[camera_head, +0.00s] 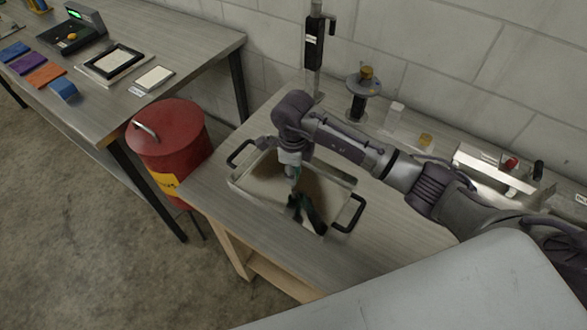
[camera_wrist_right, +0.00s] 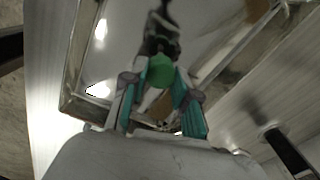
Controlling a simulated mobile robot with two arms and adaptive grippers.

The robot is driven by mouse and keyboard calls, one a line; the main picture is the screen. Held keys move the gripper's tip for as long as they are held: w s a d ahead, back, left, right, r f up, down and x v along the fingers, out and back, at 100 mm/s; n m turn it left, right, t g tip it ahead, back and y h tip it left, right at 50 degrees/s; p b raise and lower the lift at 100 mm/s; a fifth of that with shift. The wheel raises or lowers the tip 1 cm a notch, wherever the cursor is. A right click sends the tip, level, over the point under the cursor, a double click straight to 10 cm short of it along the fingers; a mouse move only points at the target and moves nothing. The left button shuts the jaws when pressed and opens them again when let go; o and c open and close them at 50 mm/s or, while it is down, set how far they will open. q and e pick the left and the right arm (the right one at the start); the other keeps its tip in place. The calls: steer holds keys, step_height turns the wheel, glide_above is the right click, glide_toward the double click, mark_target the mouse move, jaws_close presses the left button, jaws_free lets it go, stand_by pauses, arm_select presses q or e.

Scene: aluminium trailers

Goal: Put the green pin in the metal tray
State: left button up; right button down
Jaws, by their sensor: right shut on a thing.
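The metal tray (camera_head: 262,198) with two black handles lies on the wooden-framed bench. My right gripper (camera_head: 293,182) points down over the inside of the tray. In the right wrist view, the right gripper (camera_wrist_right: 160,92) has teal finger pads closed around the green pin (camera_wrist_right: 161,70). The tray (camera_wrist_right: 75,103) lies below and beyond the pin. I cannot tell whether the pin touches the tray floor. A dark shape shows in the tray beyond the pin; I cannot tell if it is an object or a reflection. My left gripper is not in view.
A red bin (camera_head: 168,150) stands left of the bench. A black stand (camera_head: 358,98) and small blocks (camera_head: 394,113) line the back of the bench by the wall. A second table (camera_head: 200,50) with coloured blocks and frames is at the upper left.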

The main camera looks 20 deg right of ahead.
steer(key=shift+f, duration=0.1)
steer(key=c, duration=0.9)
jaws_free()
steer(key=shift+r, duration=0.25)
steer(key=shift+w+r, duration=0.1)
steer(key=shift+r, duration=0.2)
step_height(320, 180, up, 11)
steer(key=b, duration=0.4)
steer(key=shift+r, duration=0.1)
